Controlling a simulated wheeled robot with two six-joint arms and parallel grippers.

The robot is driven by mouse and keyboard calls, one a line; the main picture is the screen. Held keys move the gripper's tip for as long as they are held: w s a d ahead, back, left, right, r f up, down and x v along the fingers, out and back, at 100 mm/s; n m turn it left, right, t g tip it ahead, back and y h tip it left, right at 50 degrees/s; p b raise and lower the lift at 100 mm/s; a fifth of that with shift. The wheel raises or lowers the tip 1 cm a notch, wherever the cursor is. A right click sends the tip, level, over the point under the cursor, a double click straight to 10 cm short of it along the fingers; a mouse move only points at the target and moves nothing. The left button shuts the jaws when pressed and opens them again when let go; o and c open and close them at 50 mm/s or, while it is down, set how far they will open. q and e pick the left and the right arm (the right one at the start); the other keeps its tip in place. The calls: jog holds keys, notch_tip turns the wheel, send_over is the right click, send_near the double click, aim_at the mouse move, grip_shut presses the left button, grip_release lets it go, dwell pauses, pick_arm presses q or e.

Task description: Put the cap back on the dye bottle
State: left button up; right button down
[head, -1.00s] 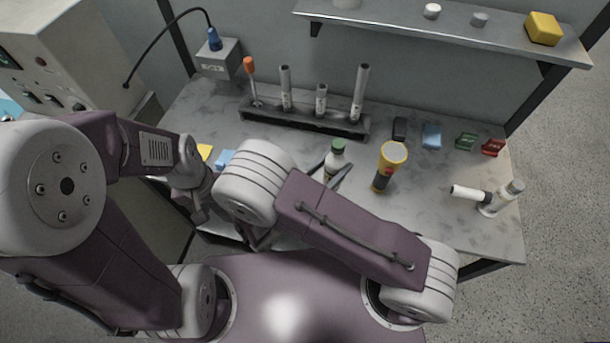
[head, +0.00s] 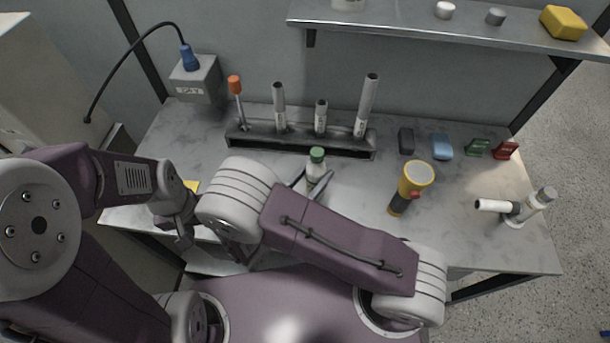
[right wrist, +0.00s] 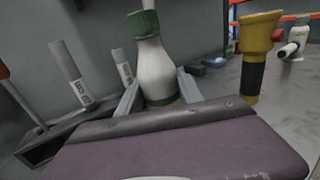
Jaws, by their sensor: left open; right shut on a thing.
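The dye bottle is white with a green band near its base (head: 316,169). It stands nearly upright just in front of the tube rack and also shows in the right wrist view (right wrist: 156,70). A green ribbed cap (head: 317,154) sits on its neck, clear in the right wrist view (right wrist: 143,23). My right gripper (head: 313,186) is shut on the bottle's lower body, one finger on each side. I cannot tell whether the base touches the bench. My left gripper (head: 184,232) is open and empty near the bench's front left edge.
A tube rack (head: 300,141) with several tubes and an orange-handled tool stands behind the bottle. A yellow torch (head: 411,185) is to its right. A white jointed device (head: 525,207) is at the far right. Small coloured blocks lie at the back right. A shelf (head: 440,30) hangs above.

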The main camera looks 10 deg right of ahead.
aim_at(311, 189)
jog(key=shift+s+d+r, duration=0.2)
jog(key=shift+s+d, duration=0.05)
jog(key=shift+s, duration=0.25)
jog(key=shift+s+d+f, duration=0.1)
jog(key=shift+f, duration=0.25)
jog(key=f+b, duration=0.3)
jog(key=shift+w+f+b, duration=0.2)
jog(key=shift+w+b, duration=0.05)
jog(key=shift+b, duration=0.05)
jog(key=shift+w+a+f, duration=0.1)
jog(key=shift+a+f, duration=0.1)
jog(key=shift+f, duration=0.1)
jog(key=shift+a+r, duration=0.1)
jog(key=shift+r, duration=0.15)
jog(key=shift+s+d+f, duration=0.1)
jog(key=shift+s+d, duration=0.1)
jog(key=c, duration=0.8)
grip_release()
jog(key=shift+w, duration=0.1)
pick_arm(q)
notch_tip(311, 189, down, 4)
jog(key=shift+s+d+r, duration=0.1)
jog(key=shift+s+r, duration=0.05)
pick_arm(e)
jog(key=shift+o, duration=0.2)
jog(key=shift+a, duration=0.1)
pick_arm(q)
jog(key=shift+r, duration=0.1)
